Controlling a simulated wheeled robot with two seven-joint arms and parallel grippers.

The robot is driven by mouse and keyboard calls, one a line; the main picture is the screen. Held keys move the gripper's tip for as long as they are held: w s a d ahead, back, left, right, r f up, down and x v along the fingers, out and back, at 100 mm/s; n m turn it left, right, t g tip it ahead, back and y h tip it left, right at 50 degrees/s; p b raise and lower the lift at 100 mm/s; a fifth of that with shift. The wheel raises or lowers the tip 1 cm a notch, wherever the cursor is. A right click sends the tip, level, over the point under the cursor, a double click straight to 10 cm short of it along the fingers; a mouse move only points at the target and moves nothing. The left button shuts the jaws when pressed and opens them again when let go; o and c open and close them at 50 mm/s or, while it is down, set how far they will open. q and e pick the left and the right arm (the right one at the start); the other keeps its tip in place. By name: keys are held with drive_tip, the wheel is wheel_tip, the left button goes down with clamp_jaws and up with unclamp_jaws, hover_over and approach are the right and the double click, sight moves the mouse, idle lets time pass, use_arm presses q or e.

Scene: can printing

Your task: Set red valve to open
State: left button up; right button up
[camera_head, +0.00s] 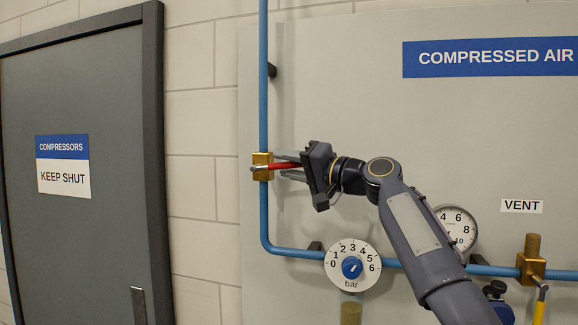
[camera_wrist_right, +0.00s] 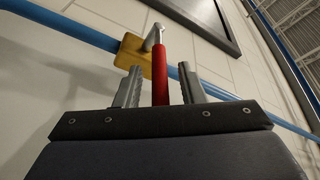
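The red valve has a brass body (camera_head: 262,173) on the vertical blue pipe and a red lever (camera_head: 285,166). The lever points right in the head view, crosswise to the pipe. My right gripper (camera_head: 284,165) reaches in from the right with its fingers above and below the lever. In the right wrist view, the red lever (camera_wrist_right: 160,75) stands between the two fingers of my right gripper (camera_wrist_right: 160,85), with a gap on each side. The gripper is open around it, not clamped. The brass body (camera_wrist_right: 134,54) lies just beyond the fingertips. My left gripper is not in view.
A pressure dial (camera_head: 352,266) with a blue knob sits below my right arm. A gauge (camera_head: 456,229) is partly hidden behind the arm. A yellow-handled vent valve (camera_head: 532,262) is at lower right. A grey door (camera_head: 90,230) stands left. The wall between door and pipe is clear.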

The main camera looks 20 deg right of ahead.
drive_tip(key=shift+s+d+f+b, duration=0.15)
drive_tip(key=shift+s+d+b, duration=0.1)
drive_tip(key=shift+b, duration=0.05)
drive_tip(key=b+v, duration=0.3)
drive_tip(key=v, duration=0.4)
